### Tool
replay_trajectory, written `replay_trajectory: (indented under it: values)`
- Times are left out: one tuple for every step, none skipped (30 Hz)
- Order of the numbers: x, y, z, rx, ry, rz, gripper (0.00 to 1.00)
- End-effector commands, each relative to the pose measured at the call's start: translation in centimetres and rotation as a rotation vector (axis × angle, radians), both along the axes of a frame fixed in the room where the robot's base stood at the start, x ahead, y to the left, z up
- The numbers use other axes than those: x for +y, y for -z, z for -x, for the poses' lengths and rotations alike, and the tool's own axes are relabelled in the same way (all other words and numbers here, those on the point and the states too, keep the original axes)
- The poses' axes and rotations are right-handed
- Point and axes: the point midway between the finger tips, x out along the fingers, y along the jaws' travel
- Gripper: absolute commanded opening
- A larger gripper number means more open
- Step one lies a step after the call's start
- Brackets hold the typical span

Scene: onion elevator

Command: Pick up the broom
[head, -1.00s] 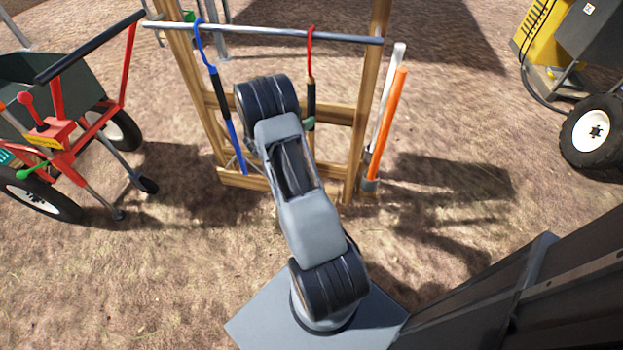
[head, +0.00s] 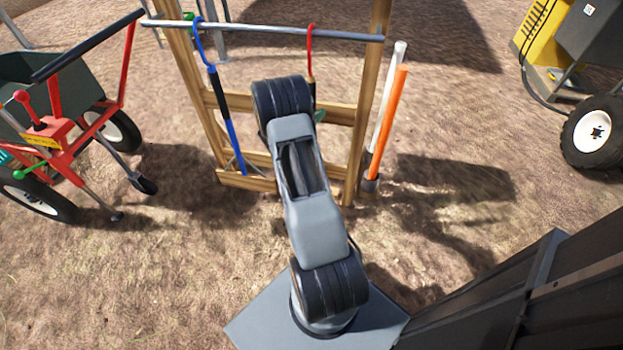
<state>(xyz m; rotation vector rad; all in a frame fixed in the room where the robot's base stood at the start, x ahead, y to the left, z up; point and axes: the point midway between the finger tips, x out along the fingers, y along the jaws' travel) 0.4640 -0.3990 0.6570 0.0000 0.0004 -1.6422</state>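No broom head shows clearly, so I cannot tell which long tool is the broom. A blue-handled tool (head: 226,117) with a black grip hangs by a blue hook from the metal bar of a wooden rack. A red-hooked tool (head: 311,42) hangs further right on the same bar, its lower part hidden behind my arm. A white handle (head: 387,92) and an orange handle (head: 388,120) stand at the rack's right post, their lower ends near a grey holder. My gripper is not visible; my arm's links cover the area in front of the rack.
The wooden rack (head: 212,135) with its metal bar (head: 260,29) stands ahead. A red and green wheeled cart (head: 68,135) is at left. A yellow and black wheeled machine (head: 545,38) is at upper right. Bare ground lies left and right of the rack.

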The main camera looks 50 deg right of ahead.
Motion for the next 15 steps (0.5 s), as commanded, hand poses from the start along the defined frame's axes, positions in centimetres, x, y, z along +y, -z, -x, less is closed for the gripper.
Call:
replay_trajectory:
  values:
    - [0.00, 0.00, 0.00, 0.000, 0.000, 0.000, 0.34]
    - [0.00, -0.01, 0.00, 0.000, 0.000, 0.000, 0.32]
    - [0.01, -0.01, 0.00, 0.000, 0.000, 0.000, 0.28]
    - [0.01, -0.01, 0.00, 0.000, 0.000, 0.000, 0.25]
    - [0.01, -0.01, 0.00, 0.000, 0.000, 0.000, 0.22]
    - [0.01, -0.01, 0.00, 0.000, 0.000, 0.000, 0.18]
    - [0.01, -0.01, 0.00, 0.000, 0.000, 0.000, 0.15]
    - [0.01, -0.01, 0.00, 0.000, 0.000, 0.000, 0.12]
    - [0.01, -0.01, 0.00, 0.000, 0.000, 0.000, 0.09]
    - [0.01, -0.01, 0.00, 0.000, 0.000, 0.000, 0.06]
    - [0.01, -0.01, 0.00, 0.000, 0.000, 0.000, 0.03]
    - [0.01, -0.01, 0.00, 0.000, 0.000, 0.000, 0.00]
    - [0.01, -0.02, 0.00, 0.000, 0.000, 0.000, 0.00]
    - [0.01, -0.02, 0.00, 0.000, 0.000, 0.000, 0.00]
    - [0.01, -0.02, -0.01, 0.000, 0.000, 0.000, 0.00]
